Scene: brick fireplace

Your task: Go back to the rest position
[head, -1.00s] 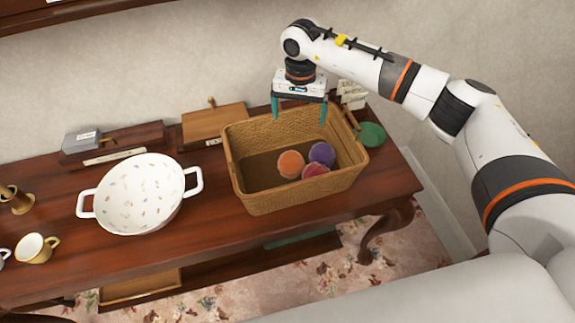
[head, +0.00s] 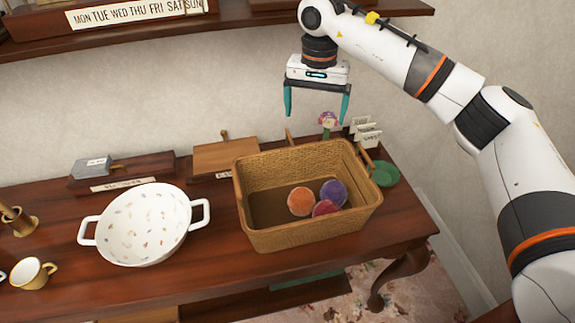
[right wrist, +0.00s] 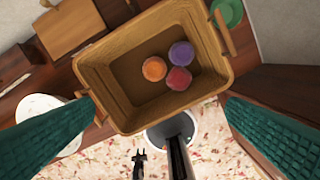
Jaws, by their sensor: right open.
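My right gripper (head: 316,103) is open and empty, with its teal fingers pointing down, in the air above and behind the wicker basket (head: 300,238). The basket stands on the wooden table and holds an orange ball (head: 301,201), a purple ball (head: 333,192) and a red ball (head: 325,208). The right wrist view looks down into the basket (right wrist: 112,110), with the orange ball (right wrist: 154,69), purple ball (right wrist: 181,53) and red ball (right wrist: 178,79) between the spread fingers. My left gripper is out of view.
A white two-handled bowl (head: 142,228) stands left of the basket.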

